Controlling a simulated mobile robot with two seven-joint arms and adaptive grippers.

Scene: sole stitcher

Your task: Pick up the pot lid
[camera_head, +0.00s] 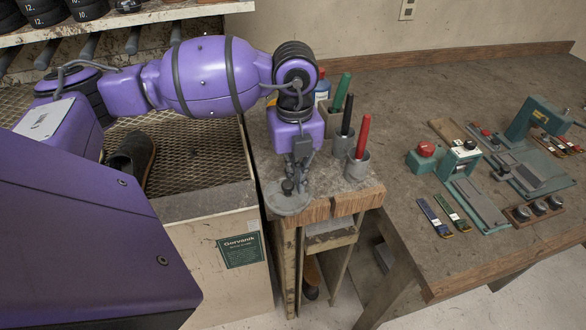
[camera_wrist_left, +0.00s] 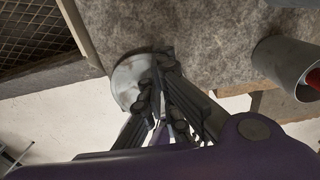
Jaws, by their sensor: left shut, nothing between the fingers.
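The pot lid (camera_head: 283,203) is a round grey disc with a dark knob on top. It lies at the front left corner of the small worktop (camera_head: 325,190). My left gripper (camera_head: 292,176) points down over the lid, close to the knob, with its fingers shut and empty. In the left wrist view the pale lid (camera_wrist_left: 125,86) shows at the worktop edge, partly hidden behind the dark fingers (camera_wrist_left: 163,65). Whether the fingers touch the knob is unclear. My right gripper is not in view.
A mesh-topped bin (camera_head: 215,215) is to the left. The right bench (camera_head: 440,270) holds several tools.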

